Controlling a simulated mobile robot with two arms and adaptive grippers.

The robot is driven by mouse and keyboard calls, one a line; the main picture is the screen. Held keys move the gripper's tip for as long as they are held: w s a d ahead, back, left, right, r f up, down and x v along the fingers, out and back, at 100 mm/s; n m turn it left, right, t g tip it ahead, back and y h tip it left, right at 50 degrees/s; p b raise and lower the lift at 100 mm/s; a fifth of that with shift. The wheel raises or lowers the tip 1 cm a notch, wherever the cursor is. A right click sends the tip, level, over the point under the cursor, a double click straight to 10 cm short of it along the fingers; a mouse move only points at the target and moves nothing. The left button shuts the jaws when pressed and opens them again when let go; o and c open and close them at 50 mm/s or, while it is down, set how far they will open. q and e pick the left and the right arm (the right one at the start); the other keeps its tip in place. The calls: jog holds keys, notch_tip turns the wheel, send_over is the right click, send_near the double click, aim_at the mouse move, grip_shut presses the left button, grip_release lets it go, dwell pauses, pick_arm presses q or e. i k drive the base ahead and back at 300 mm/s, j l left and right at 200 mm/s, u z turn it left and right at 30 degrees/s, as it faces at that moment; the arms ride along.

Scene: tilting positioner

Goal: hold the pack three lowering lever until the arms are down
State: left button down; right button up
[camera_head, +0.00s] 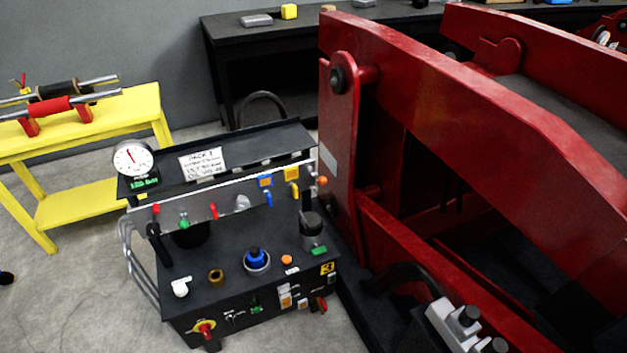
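A black power pack (225,265) with a yellow "3" label (327,268) stands on the floor at centre left. A row of small coloured handles runs along its grey rail (225,207), among them a red handle (214,211), a blue handle (268,198) and a yellow handle (293,188). A black upright handle (306,203) stands at its right. I cannot tell which is the lowering lever. The red positioner arms (490,95) fill the right side and slope down to the right; their lower ends are out of frame. Neither gripper shows.
A round gauge (133,158) stands on the pack. A yellow bench (75,130) holds rollers at the left. A dark table (265,35) stands behind. A grey block with black knobs (465,325) is at the lower right.

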aim_at(323, 180)
jog(key=i+j+z, duration=0.65)
jog(key=i+j, duration=0.3)
